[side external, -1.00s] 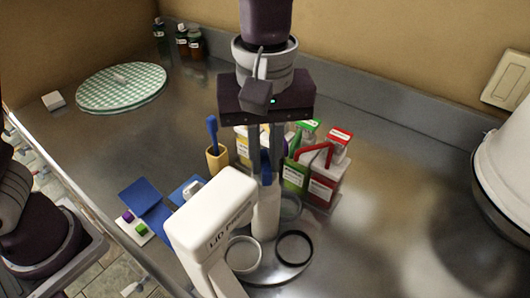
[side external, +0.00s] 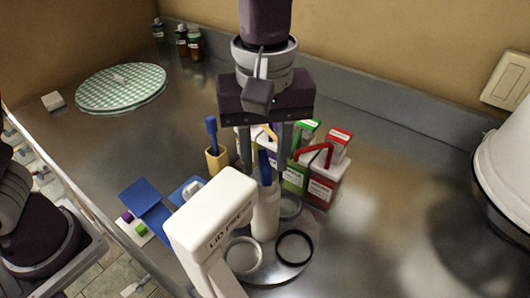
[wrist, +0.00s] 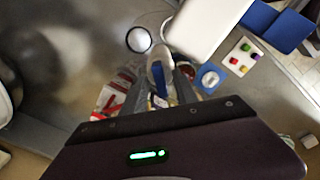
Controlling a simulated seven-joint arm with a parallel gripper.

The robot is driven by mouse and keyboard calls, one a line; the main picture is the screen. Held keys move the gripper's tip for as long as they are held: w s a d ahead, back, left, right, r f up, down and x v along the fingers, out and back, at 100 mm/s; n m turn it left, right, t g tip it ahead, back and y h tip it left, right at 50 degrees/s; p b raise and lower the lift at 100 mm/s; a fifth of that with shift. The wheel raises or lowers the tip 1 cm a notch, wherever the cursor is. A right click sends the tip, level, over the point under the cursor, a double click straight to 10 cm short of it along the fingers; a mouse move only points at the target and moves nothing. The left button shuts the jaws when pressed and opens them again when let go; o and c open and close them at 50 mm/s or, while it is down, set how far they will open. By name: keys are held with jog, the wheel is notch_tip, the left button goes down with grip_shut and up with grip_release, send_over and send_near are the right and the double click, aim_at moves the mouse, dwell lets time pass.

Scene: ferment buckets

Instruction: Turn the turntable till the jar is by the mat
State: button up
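The turntable (side external: 262,268) is a grey metallic disc at the front centre, partly hidden by the lid press. It bears a pale ring (side external: 243,254), a dark ring (side external: 294,248) and another pale ring behind. A white upright cylinder (side external: 266,218) with a blue upper part (side external: 264,166) stands at the disc; I cannot tell whether it is the jar. A round green-and-white checked mat (side external: 120,90) lies far left. My gripper (side external: 265,172) points down, its fingers apart on either side of the blue part. The wrist view also shows my gripper (wrist: 158,82) spread around it.
The white lid press (side external: 212,222) stands close in front. Cartons with red and green tops (side external: 322,182) stand close right. A yellow holder (side external: 216,158) with a blue tool stands left. Dark bottles (side external: 190,42) stand at the back. The counter on the right is fairly clear.

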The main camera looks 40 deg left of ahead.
jog(key=shift+r, duration=0.1)
notch_tip(320, 180, up, 7)
jog(key=shift+f, duration=0.1)
jog(key=shift+a+r, duration=0.2)
jog(key=shift+a, duration=0.1)
jog(key=s+a+r+m+t+h, duration=0.1)
jog(key=s+a+m+t, duration=0.2)
jog(key=a, duration=0.5)
jog(key=s+a+r+m+t, duration=0.1)
jog(key=s+a+m, duration=0.2)
jog(key=s+a, duration=0.4)
jog(key=s+a+f+m+t+y, duration=0.1)
jog(key=s+a+f+m, duration=0.2)
jog(key=s+a+f, duration=0.1)
jog(key=shift+s+a+f+t, duration=0.15)
jog(key=shift+a+f+t, duration=0.15)
jog(key=shift+a, duration=0.1)
